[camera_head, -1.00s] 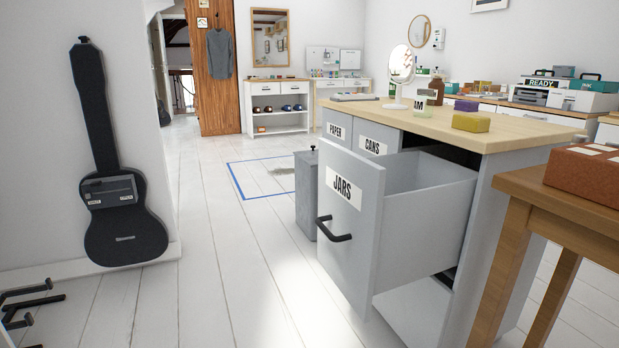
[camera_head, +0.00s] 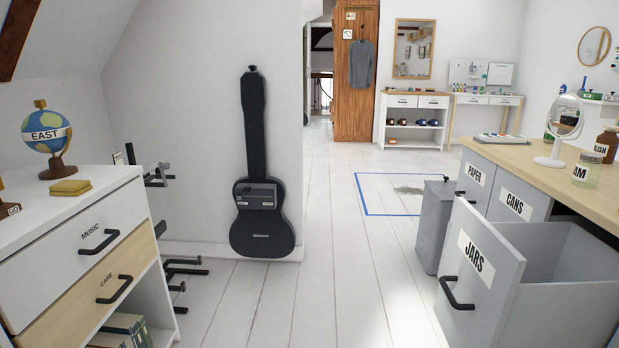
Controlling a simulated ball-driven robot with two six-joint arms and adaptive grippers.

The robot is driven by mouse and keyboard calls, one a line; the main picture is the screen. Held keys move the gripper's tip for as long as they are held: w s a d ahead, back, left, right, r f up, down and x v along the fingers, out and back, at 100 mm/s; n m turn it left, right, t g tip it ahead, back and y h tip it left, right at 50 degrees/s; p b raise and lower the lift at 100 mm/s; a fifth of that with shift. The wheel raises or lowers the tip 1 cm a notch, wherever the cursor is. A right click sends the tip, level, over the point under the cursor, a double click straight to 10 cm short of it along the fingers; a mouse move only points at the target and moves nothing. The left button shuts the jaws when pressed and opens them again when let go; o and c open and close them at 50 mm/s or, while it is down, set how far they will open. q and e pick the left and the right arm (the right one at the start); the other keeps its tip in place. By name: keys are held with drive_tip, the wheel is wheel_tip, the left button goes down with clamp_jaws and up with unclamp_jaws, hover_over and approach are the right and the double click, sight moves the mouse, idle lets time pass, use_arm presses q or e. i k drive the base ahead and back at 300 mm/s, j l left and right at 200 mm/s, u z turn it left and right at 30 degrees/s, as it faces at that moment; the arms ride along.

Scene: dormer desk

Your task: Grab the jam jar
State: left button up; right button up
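The jam jar (camera_head: 586,170) stands upright on the wooden top of the grey cabinet at the far right. It is clear with a pale lid, and its label is partly cut off and reads "AM". A round white mirror (camera_head: 563,130) stands just left of it, and a brown bottle (camera_head: 606,146) stands behind it. Below, the drawer marked JARS (camera_head: 476,257) is pulled out; the part of its inside that I see looks empty. Neither of my grippers shows in the view.
A white dresser (camera_head: 75,235) with a globe (camera_head: 48,138) stands at the near left. A black guitar case (camera_head: 262,215) leans on the wall. A grey bin (camera_head: 433,225) stands beside the cabinet. The white floor (camera_head: 345,290) between is clear.

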sight(586, 173)
drive_tip(key=z, duration=1.5)
drive_tip(key=i+j+z, duration=0.1)
drive_tip(key=z, duration=0.35)
drive_tip(key=j+z, duration=0.2)
drive_tip(key=z, duration=0.25)
drive_tip(key=i+j+z, duration=0.1)
drive_tip(key=z, duration=0.3)
drive_tip(key=j+z, duration=0.2)
drive_tip(key=j, duration=0.4)
drive_tip(key=j+z, duration=0.15)
drive_tip(key=j, duration=0.45)
drive_tip(key=j+z, duration=0.2)
drive_tip(key=j, duration=0.35)
drive_tip(key=k+j+z, duration=0.2)
drive_tip(key=j, duration=0.4)
drive_tip(key=i, duration=0.05)
